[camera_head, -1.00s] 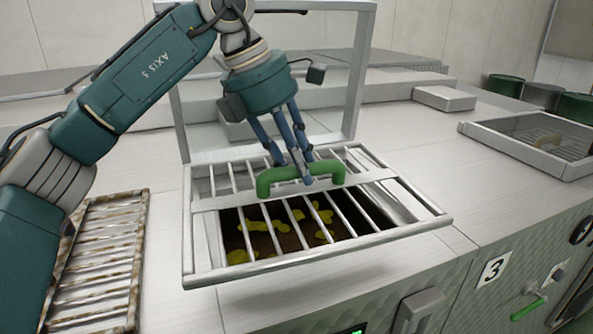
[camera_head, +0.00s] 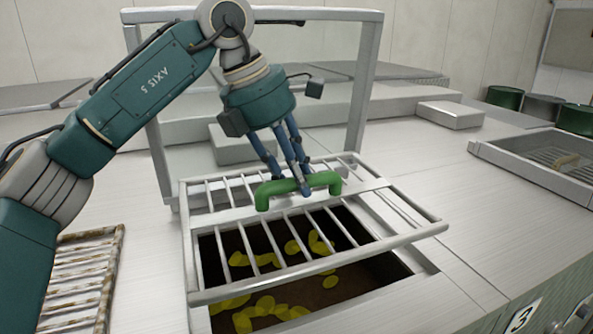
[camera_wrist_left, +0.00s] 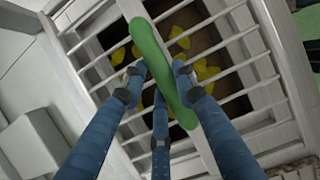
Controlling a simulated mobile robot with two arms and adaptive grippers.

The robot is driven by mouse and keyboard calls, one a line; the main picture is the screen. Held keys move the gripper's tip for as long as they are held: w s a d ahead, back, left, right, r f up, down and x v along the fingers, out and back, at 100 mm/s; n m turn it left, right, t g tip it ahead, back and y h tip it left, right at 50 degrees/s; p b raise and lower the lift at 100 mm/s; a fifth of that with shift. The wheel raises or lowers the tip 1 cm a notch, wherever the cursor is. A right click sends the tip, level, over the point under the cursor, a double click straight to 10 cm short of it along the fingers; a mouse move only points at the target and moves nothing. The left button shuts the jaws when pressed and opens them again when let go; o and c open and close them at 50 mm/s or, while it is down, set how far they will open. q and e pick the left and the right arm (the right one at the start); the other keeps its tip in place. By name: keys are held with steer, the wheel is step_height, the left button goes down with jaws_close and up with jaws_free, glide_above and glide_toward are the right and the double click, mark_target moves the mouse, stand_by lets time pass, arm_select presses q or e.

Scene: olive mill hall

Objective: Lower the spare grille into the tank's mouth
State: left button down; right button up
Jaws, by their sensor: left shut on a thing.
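The spare grille (camera_head: 240,290) is a clean metal frame of bars with a green handle (camera_head: 325,180) on its crosspiece. My left gripper (camera_head: 303,190) is shut on the green handle, which also shows in the left wrist view (camera_wrist_left: 150,55). The grille hangs over the tank's mouth (camera_head: 395,268), a dark rectangular opening with yellow patches inside. The mouth's front part shows below the grille's front bar. The grille looks raised and shifted toward the back; its exact height is hard to tell. My right gripper is not in view.
A rusty grille (camera_head: 80,280) lies on the steel top at left. A raised clear lid (camera_head: 360,90) stands behind the mouth. A small block (camera_head: 450,114) lies at the back.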

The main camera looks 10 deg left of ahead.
mark_target(289, 195)
arm_select(q)
steer(key=shift+w+a+f+b, duration=0.1)
steer(key=shift+w+f+b, duration=0.1)
steer(key=shift+f+b, duration=0.35)
steer(key=shift+w+a+f+b, duration=0.15)
steer(key=shift+f+b, duration=0.15)
steer(key=shift+f, duration=0.3)
steer(key=shift+d+f, duration=0.1)
steer(key=shift+f, duration=0.2)
steer(key=f+b, duration=0.3)
steer(key=shift+w+a+f, duration=0.2)
steer(key=shift+w+f, duration=0.05)
steer(key=shift+f, duration=0.05)
steer(key=shift+w+f+b, duration=0.1)
steer(key=shift+f+b, duration=1.8)
steer(key=shift+f, duration=0.7)
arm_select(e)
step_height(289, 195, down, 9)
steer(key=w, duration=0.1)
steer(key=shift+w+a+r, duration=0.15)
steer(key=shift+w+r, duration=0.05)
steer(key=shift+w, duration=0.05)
